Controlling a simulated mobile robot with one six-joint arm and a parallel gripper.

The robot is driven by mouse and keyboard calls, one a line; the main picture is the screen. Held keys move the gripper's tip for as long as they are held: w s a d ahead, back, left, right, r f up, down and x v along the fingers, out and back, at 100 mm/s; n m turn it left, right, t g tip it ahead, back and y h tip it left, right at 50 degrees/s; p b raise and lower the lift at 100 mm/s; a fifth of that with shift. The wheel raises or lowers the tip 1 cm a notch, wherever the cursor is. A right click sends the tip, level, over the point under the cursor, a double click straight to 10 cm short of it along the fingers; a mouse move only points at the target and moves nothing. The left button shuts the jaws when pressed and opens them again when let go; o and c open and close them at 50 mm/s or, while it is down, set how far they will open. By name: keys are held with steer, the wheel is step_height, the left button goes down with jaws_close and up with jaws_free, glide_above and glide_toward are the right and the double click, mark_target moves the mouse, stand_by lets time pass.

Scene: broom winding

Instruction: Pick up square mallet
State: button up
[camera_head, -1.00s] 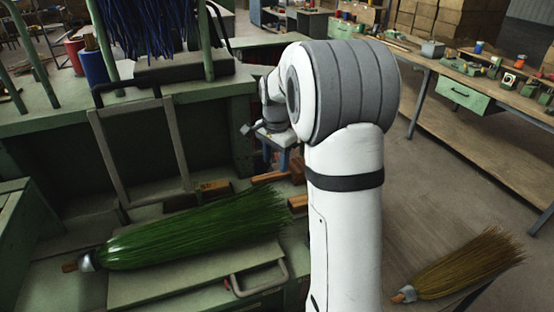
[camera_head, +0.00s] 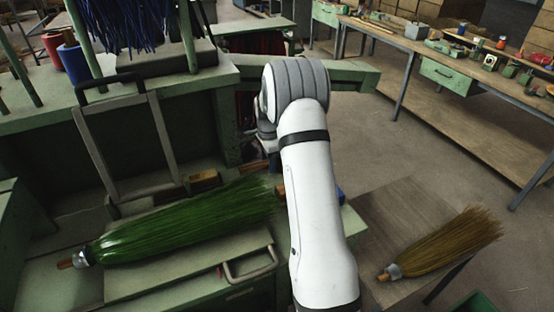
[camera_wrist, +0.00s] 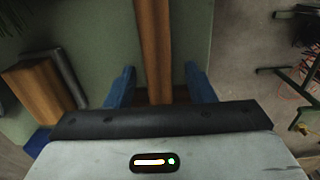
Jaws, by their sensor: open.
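In the wrist view, a long brown wooden handle (camera_wrist: 154,45) runs from the top edge down between the two blue fingers of my gripper (camera_wrist: 159,70). The fingers are apart, with a gap on each side of the handle. A wooden block (camera_wrist: 40,92) with an angled face lies left of the fingers; I cannot tell whether it is the square mallet's head or joined to the handle. In the head view, a wooden piece (camera_head: 280,190) shows at the green broom's tip, partly behind my arm. My gripper is mostly hidden there.
A green bristle broom head (camera_head: 180,222) lies on the green bench, with a metal handle (camera_head: 250,268) in front. A brown broom head (camera_head: 445,243) lies on a low board at right. Grey bars (camera_head: 125,150) stand at left. Open floor shows beyond the bench in the wrist view.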

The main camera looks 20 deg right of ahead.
steer(key=shift+f, duration=0.3)
steer(key=shift+c, duration=0.2)
jaws_close()
